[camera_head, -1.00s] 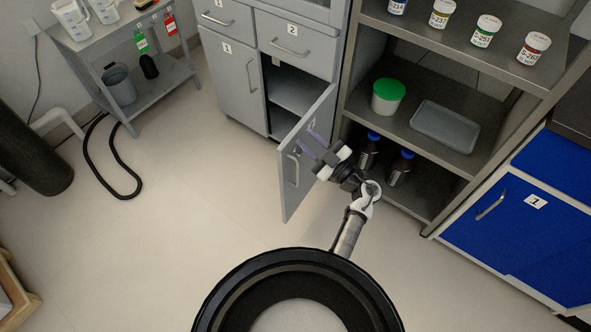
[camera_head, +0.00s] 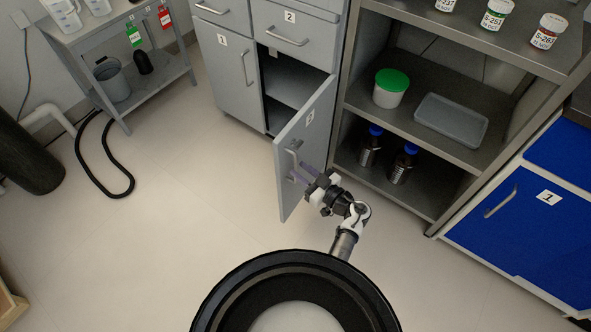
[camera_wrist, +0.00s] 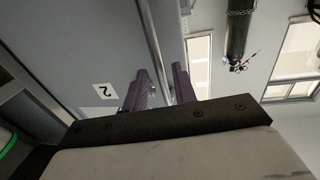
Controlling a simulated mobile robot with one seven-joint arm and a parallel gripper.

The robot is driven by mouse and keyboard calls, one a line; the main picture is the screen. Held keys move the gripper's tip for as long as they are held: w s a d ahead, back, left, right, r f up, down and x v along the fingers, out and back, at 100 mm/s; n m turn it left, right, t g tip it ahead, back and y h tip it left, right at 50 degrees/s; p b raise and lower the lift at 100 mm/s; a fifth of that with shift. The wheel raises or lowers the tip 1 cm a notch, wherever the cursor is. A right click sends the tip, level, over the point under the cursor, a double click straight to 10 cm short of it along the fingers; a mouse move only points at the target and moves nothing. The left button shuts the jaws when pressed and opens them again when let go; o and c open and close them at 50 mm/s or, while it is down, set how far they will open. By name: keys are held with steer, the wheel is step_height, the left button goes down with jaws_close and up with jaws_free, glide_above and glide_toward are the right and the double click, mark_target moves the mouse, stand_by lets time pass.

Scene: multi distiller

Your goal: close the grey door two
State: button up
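The grey door two (camera_head: 312,140), marked with a "2" label, stands swung wide open from the lower right part of the grey cabinet. Its bar handle (camera_head: 293,158) is near the free edge. My gripper (camera_head: 304,174) is at the outer face of the door, beside the lower part of the handle. In the wrist view my purple fingers (camera_wrist: 160,88) are apart, and the handle bar (camera_wrist: 157,45) runs down between them as seen there. Whether they touch the bar or door cannot be told. The "2" label (camera_wrist: 105,91) shows there too.
The open cabinet compartment (camera_head: 290,85) looks empty. A dark shelf unit (camera_head: 400,195) with bottles stands right of the door, close to my arm. A blue cabinet (camera_head: 515,205) is farther right. The floor left of the door is clear.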

mark_target(295, 181)
steer(key=shift+b+x, duration=0.5)
steer(key=shift+x, duration=1.05)
jaws_close()
